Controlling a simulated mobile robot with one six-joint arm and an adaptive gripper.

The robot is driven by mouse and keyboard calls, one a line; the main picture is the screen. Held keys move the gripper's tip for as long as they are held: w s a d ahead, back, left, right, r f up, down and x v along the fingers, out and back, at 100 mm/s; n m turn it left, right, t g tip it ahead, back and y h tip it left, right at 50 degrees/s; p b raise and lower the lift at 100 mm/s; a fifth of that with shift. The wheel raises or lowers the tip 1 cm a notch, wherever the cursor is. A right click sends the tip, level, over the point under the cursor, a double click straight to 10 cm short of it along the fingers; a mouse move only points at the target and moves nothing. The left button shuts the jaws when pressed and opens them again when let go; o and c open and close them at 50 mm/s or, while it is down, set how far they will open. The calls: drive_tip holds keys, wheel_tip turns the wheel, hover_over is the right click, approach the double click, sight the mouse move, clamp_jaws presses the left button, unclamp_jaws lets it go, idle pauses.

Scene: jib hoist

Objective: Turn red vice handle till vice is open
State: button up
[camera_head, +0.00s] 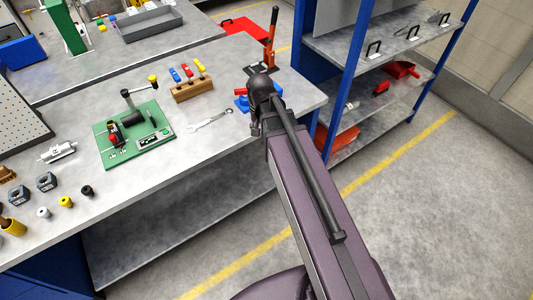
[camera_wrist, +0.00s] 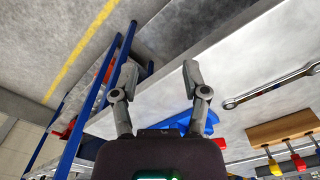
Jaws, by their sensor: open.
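A blue body (camera_head: 242,103), which looks like the vice, sits near the right end of the bench, partly hidden behind my arm. A small red part (camera_head: 240,91) shows on it and may be its handle. In the wrist view the blue body (camera_wrist: 203,121) lies behind my right finger, with a red piece (camera_wrist: 220,142) beside it, partly covered by my gripper housing. My gripper (camera_wrist: 160,79) is open and empty, its two fingers spread apart over the bench edge. I cannot tell how far the vice jaws are apart.
A tool with an upright orange lever (camera_head: 271,40) stands behind the vice. A wrench (camera_head: 208,121), a wooden block with coloured handles (camera_head: 192,91) and a green board (camera_head: 134,135) lie to the left. A blue-framed shelf (camera_head: 390,80) stands on the right.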

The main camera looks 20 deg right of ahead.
drive_tip(key=s+f+n+b, duration=0.3)
drive_tip(key=s+n, duration=0.1)
drive_tip(key=s, duration=0.2)
drive_tip(key=shift+f, duration=0.25)
drive_tip(key=shift+s, duration=0.15)
idle(0.7)
idle(0.3)
